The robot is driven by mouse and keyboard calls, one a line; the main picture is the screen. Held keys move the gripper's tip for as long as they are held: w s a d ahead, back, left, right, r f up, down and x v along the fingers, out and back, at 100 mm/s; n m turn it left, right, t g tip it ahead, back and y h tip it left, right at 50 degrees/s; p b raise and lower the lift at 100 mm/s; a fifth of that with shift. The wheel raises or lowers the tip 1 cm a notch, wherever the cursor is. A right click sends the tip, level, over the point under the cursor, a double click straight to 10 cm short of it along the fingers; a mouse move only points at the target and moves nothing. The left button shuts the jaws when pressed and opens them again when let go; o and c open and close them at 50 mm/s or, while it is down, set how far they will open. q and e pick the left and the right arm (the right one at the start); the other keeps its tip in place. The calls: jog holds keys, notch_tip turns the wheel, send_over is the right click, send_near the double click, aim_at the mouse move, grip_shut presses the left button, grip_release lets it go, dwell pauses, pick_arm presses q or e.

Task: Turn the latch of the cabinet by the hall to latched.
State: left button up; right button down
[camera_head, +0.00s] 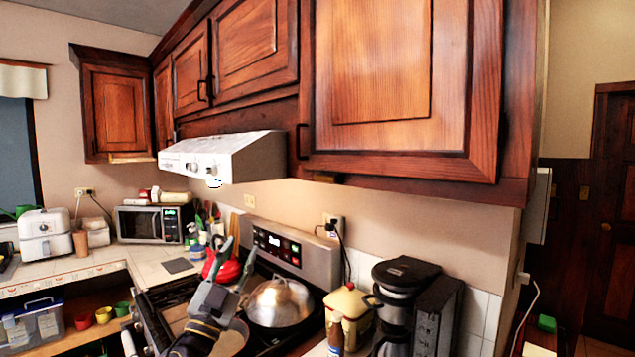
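The cabinet by the hall (400,70) is the large wooden wall cabinet at the upper right, and its door looks closed. A dark vertical handle (301,141) sits at the left edge of its door. A small dark, brassy piece (328,178), which looks like the latch, is on the bottom edge near the door's lower left corner. It is too small to tell how it is turned. My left gripper (237,256) is below and to the left of it, in front of the stove, pointing up with its fingers apart and nothing between them. My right gripper is out of view.
A white range hood (222,157) juts out left of the cabinet. Below are the stove with a lidded pan (279,302), a yellow canister (347,312) and a black coffee maker (405,285). The wall space directly under the cabinet is clear.

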pick_arm(q)
jog(key=s+d+r+m+g+h, duration=0.3)
jog(key=d+r+m+g+h, duration=0.15)
jog(key=r+m+h, duration=0.45)
jog(key=m+g+y, duration=0.3)
jog(key=m+g, duration=0.4)
jog(key=m, duration=0.2)
send_near(322, 179)
jog(key=shift+v, duration=2.7)
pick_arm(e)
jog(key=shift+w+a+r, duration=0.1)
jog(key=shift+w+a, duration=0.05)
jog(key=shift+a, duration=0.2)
pick_arm(q)
jog(key=shift+w+d, duration=0.1)
jog(key=shift+d, duration=0.05)
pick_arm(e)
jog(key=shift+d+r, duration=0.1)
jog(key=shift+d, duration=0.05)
